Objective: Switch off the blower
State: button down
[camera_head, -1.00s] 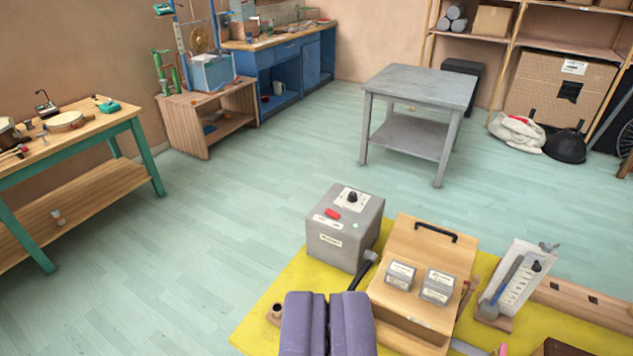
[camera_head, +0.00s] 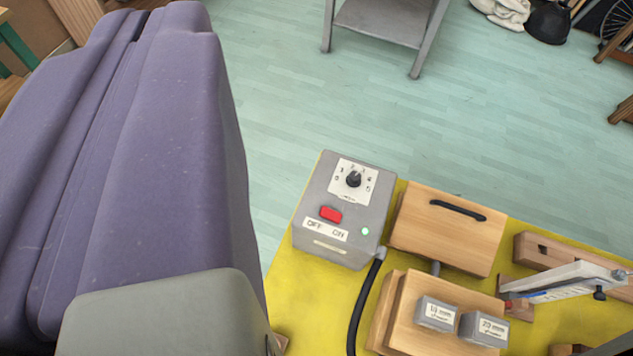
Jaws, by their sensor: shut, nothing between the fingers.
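The blower is a grey box (camera_head: 307,238) on the yellow mat, near the middle of the view. Its top has a red switch (camera_head: 331,214) above a label reading OFF at left and ON at right. I cannot tell which way the switch is tipped. A small green light (camera_head: 365,231) glows to the right of the label. A black knob (camera_head: 353,179) with a numbered dial is at the far end. My purple gripper (camera_head: 140,22) looms large at the left, shut and empty. It is apart from the switch in the picture.
A black hose (camera_head: 359,305) runs from the box beside a wooden chest (camera_head: 445,240) with a black handle. Grey blocks marked 15 mm (camera_head: 435,313) and 20 mm (camera_head: 484,328) lie nearer. A white gauge board (camera_head: 570,278) stands right. Open floor lies behind.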

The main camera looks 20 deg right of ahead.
jog(key=shift+s+r, duration=0.1)
jog(key=shift+s, duration=0.1)
jog(key=shift+w, duration=0.1)
jog(key=w+d+f+m+g+h+p, duration=0.15)
jog(key=w+d+f+g+p, duration=0.25)
jog(key=w+f+p, duration=0.45)
jog(key=w+d+f+m+g+p, duration=0.35)
jog(key=w+f, duration=0.25)
jog(key=f, duration=0.6)
jog(key=s+d+f+g+p, duration=0.1)
jog(key=d+f+g+p, duration=0.1)
jog(key=f, duration=0.5)
jog(key=s+d+f+m+g+p, duration=0.1)
jog(key=d+f+g, duration=0.1)
jog(key=f, duration=0.4)
jog(key=shift+f+m+g+p, duration=0.3)
jog(key=shift+f+g+p, duration=0.05)
jog(key=shift+f+p, duration=0.05)
jog(key=shift+w+f, duration=0.1)
